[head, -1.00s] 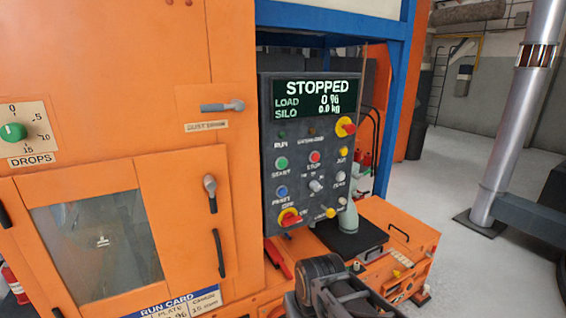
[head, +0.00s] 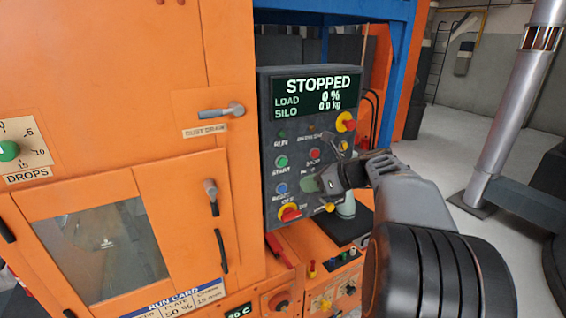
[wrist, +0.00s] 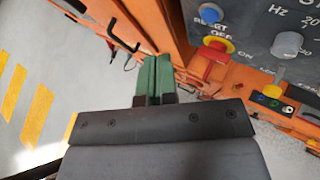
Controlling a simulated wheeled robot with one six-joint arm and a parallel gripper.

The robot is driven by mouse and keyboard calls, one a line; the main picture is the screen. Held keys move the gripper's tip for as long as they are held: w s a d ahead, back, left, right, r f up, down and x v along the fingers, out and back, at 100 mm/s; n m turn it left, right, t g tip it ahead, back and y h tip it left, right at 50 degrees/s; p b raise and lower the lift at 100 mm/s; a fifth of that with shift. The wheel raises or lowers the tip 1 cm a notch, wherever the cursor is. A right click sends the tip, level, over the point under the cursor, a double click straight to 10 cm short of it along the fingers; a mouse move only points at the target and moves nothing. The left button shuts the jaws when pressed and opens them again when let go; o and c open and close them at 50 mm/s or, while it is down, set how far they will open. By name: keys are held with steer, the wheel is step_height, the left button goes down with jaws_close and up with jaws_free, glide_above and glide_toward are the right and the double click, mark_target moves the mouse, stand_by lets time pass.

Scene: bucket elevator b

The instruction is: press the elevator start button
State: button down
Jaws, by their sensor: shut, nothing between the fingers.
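The green start button (head: 281,161) sits on the left side of the grey control panel (head: 268,120), above the label START. The panel's screen (head: 312,90) reads STOPPED, load 0 %, silo 0.0 kg. My gripper (head: 309,184) is in front of the panel, below and right of the start button in the picture, and covers some middle controls. Its green fingers (wrist: 153,76) are shut together and empty in the wrist view. The start button is out of the wrist view. I cannot tell the exact gap between fingertips and panel.
The blue reset button (head: 281,188) and red-yellow off switch (head: 290,212) lie below the start button. A red stop button (head: 314,154) and a red-yellow mushroom knob (head: 346,122) are to the right. Orange cabinet doors with handles (head: 212,197) stand left.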

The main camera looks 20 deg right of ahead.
mark_target(282, 162)
steer(key=shift+a+m, duration=0.1)
steer(key=shift+m, duration=0.2)
steer(key=shift+w+a+p, duration=0.15)
steer(key=shift+w+p, duration=0.3)
steer(key=shift+w, duration=1)
steer(key=shift+w+a+p, duration=0.2)
steer(key=shift+w+p, duration=0.2)
steer(key=shift+w, duration=1.05)
steer(key=shift+w+a+p, duration=0.15)
steer(key=shift+w+p, duration=0.3)
steer(key=shift+w, duration=1)
steer(key=shift+w+a+p, duration=0.1)
steer(key=shift+w+p, duration=0.7)
steer(key=shift+p, duration=0.05)
steer(key=shift+s, duration=0.8)
